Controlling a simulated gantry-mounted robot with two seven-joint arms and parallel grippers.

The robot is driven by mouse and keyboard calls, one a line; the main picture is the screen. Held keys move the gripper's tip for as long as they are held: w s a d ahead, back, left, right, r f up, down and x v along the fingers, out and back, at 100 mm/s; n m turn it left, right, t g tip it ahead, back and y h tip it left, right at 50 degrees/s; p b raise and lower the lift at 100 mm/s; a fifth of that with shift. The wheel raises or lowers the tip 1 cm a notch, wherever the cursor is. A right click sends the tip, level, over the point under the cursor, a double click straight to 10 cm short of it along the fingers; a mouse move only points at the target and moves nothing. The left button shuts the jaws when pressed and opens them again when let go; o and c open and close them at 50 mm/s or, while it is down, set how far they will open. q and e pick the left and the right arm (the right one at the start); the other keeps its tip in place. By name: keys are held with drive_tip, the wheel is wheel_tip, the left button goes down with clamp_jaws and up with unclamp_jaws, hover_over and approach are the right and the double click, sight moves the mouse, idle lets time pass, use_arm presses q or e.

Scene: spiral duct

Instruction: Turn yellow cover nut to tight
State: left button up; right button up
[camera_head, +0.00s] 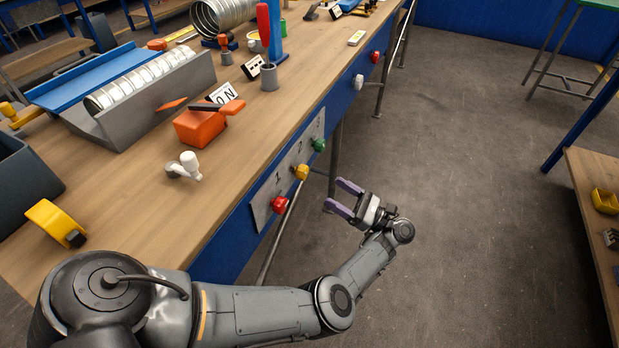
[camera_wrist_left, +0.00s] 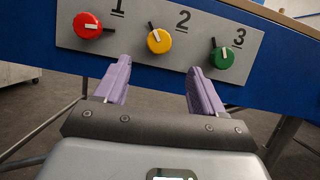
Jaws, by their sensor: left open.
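The yellow cover nut (camera_head: 301,172) is a round knob with a pale pointer, set on a grey plate (camera_head: 262,200) on the bench's blue front. It also shows in the left wrist view (camera_wrist_left: 159,41), under the number 2, its pointer tilted up and left. My left gripper (camera_head: 339,194) has purple fingers, is open and empty, and is in front of the plate, apart from the nut. In the left wrist view the yellow nut appears between and beyond the two fingertips (camera_wrist_left: 158,66). My right gripper is not in view.
A red knob (camera_wrist_left: 88,26) under 1 and a green knob (camera_wrist_left: 221,57) under 3 flank the yellow one. The wooden bench top (camera_head: 130,195) holds an orange block (camera_head: 200,125), a white valve-like piece (camera_head: 187,167) and yellow tape (camera_head: 52,222).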

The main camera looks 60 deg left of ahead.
sight(306, 174)
use_arm(q)
drive_tip(key=p+x, duration=0.2)
drive_tip(key=x, duration=0.6)
drive_tip(key=shift+s+a+r+p, duration=0.1)
drive_tip(key=shift+s+r+p, duration=0.15)
drive_tip(key=shift+p, duration=0.1)
drive_tip(key=shift+x, duration=0.85)
drive_tip(key=shift+c, duration=0.3)
drive_tip(key=c, duration=1)
